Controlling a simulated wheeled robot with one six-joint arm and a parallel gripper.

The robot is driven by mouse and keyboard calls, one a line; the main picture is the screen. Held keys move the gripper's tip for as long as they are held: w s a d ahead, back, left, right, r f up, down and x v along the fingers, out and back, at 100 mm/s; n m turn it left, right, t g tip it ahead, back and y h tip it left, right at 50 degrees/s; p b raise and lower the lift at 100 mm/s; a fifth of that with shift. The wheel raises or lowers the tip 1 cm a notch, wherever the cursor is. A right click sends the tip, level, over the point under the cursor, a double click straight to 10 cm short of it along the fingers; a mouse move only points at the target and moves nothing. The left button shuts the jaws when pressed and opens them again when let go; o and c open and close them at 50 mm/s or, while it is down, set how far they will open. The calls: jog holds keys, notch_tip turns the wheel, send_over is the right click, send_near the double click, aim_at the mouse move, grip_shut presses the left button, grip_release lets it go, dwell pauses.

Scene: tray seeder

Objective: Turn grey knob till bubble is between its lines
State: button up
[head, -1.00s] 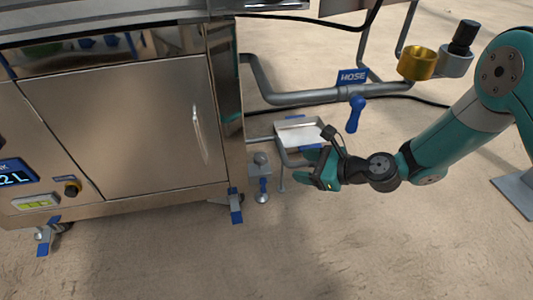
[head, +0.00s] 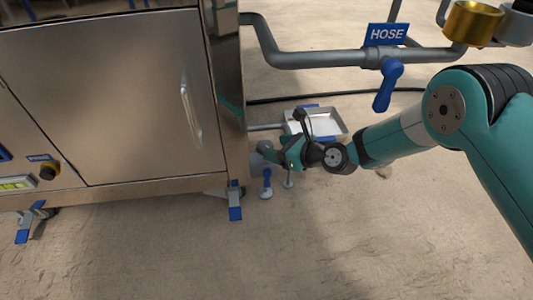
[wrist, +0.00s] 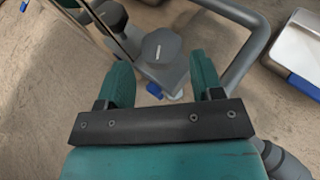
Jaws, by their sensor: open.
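The grey knob (wrist: 160,50) is a faceted grey cap with a pale line mark, seen from above in the wrist view. My gripper (wrist: 162,72) is open, with its teal fingers on either side of the knob's near part; I see gaps, no grip. In the head view my gripper (head: 274,154) is low beside the machine's right corner and mostly hides the knob. The bubble level (head: 16,183) is a yellow-green vial on the machine's lower panel, cut by the left picture edge. Its bubble is too small to place.
A blue-footed leg (head: 235,205) stands at the machine's corner. A metal tray (head: 329,122) lies behind my gripper, below the grey pipe (head: 315,60) with its blue hose valve (head: 387,85). The floor in front is clear.

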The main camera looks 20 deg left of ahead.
aim_at(267, 145)
jog(key=b+x, duration=0.2)
jog(key=x, duration=0.2)
jog(key=shift+f, duration=0.2)
jog(key=shift+w+a, duration=0.1)
jog(key=shift+a, duration=0.3)
jog(key=c, duration=0.6)
jog(key=shift+c, duration=0.2)
jog(key=shift+g, duration=0.3)
